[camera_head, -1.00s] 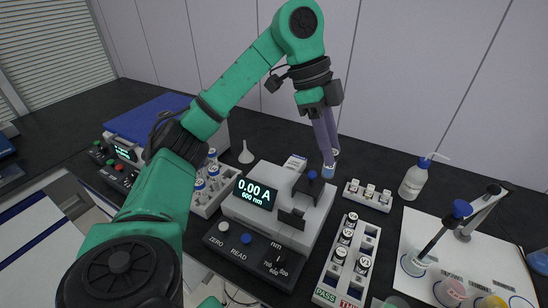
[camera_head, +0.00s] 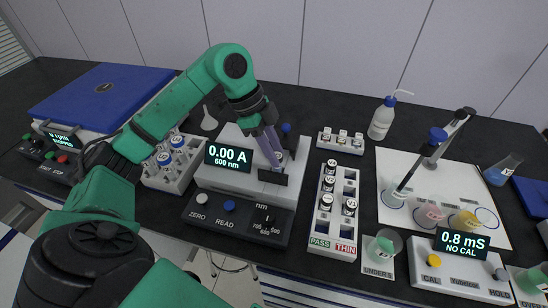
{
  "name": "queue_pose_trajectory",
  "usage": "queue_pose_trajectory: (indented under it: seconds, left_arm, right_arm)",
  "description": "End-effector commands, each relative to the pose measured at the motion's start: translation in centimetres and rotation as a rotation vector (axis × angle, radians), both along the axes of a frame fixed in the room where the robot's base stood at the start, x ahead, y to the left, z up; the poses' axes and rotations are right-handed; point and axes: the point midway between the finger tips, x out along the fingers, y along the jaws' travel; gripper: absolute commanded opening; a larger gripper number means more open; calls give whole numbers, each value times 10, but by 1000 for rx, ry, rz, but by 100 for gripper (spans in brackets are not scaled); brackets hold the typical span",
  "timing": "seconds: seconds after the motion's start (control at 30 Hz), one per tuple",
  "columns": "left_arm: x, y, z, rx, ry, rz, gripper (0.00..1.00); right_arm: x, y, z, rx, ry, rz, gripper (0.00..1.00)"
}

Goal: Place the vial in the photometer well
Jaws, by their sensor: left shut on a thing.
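The photometer (camera_head: 240,184) is a pale box with a dark front panel, and its display (camera_head: 228,157) reads 0.00 A, 600 nm. My left gripper (camera_head: 273,153) reaches down over its right half, with its purple fingers shut on the vial. The vial is mostly hidden by the fingers at their tips. The fingertips are at the well area, just behind a small dark plate (camera_head: 272,177). I cannot tell how deep the vial sits or whether it touches the well. My right gripper is not in view.
A vial rack (camera_head: 178,166) stands left of the photometer. A PASS/THIN rack (camera_head: 334,210) with several capped vials stands to the right. A small rack (camera_head: 341,144), a wash bottle (camera_head: 382,118) and a conductivity meter (camera_head: 452,266) are farther right.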

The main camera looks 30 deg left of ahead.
Motion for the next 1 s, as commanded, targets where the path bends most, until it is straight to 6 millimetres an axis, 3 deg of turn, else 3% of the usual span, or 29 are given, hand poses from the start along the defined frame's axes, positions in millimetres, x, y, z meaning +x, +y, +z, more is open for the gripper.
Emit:
queue_pose_trajectory:
  seconds: [0.13,0.47,0.5,0.53,0.83,1.0]
  left_arm:
    - [-1,0,-22,0,4,1,0]
    - [0,0,-26,1,2,1,0]
    - [0,0,-26,0,1,0,41]
    - [0,0,-26,0,1,0,46]
    - [0,0,-24,0,1,0,46]
    - [0,5,-11,2,-2,2,46]
  right_arm:
    - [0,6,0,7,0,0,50]
    - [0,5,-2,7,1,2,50]
    - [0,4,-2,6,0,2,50]
    - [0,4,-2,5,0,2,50]
    - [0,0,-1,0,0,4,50]
    - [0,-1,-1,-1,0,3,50]
